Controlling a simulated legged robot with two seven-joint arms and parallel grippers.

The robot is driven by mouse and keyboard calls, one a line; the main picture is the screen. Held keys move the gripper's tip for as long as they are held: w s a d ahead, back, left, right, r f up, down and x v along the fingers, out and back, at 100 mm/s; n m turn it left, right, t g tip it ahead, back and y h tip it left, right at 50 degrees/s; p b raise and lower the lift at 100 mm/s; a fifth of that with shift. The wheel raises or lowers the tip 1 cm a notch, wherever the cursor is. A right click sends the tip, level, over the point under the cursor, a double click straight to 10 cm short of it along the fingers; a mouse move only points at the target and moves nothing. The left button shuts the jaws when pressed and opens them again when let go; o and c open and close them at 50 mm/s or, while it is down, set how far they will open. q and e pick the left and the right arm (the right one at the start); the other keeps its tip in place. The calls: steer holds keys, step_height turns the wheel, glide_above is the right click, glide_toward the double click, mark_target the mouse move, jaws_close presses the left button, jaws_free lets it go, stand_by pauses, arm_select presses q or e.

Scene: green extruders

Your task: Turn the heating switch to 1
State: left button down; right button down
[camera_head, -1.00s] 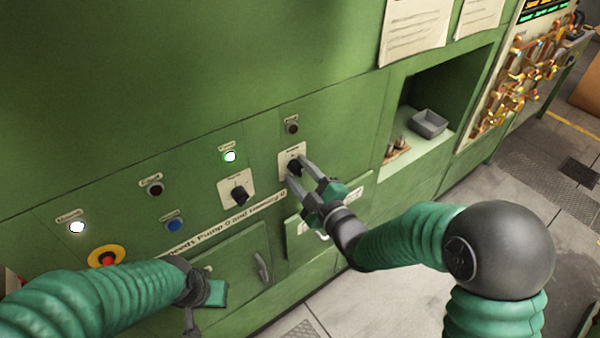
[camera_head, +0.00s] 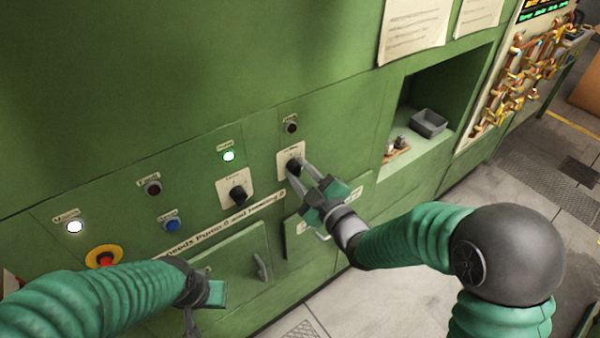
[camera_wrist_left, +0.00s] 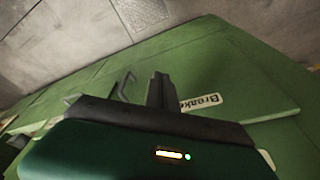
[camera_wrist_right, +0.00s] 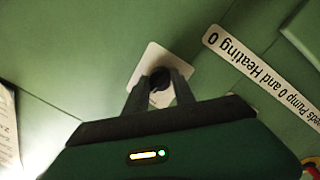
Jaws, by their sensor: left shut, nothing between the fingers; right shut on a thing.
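The heating switch (camera_head: 292,167) is a black rotary knob on a white plate (camera_head: 284,154), the right one of two such switches on the green panel. My right gripper (camera_head: 298,170) is shut on this knob, one finger on each side. In the right wrist view the dark knob (camera_wrist_right: 160,78) sits between the two fingertips, with the white plate behind it. The fingers hide much of the knob, and its markings are too small to read. My left gripper (camera_wrist_left: 160,88) is shut and empty, low in front of the panel's left part.
A second black knob (camera_head: 238,193) sits to the left. Nearby are a lit green lamp (camera_head: 228,156), a lit white lamp (camera_head: 75,226), a blue button (camera_head: 171,224) and a red stop button (camera_head: 105,259) on yellow. A niche with a grey tray (camera_head: 428,123) lies right.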

steer(key=m, duration=0.4)
steer(key=shift+f, duration=0.1)
steer(key=m+g+p, duration=0.1)
steer(key=m, duration=0.4)
stand_by(0.4)
steer(key=c, duration=1.1)
jaws_free()
steer(key=shift+o, duration=0.2)
steer(key=b+v, duration=0.7)
steer(key=v, duration=0.5)
steer(key=shift+b, duration=0.3)
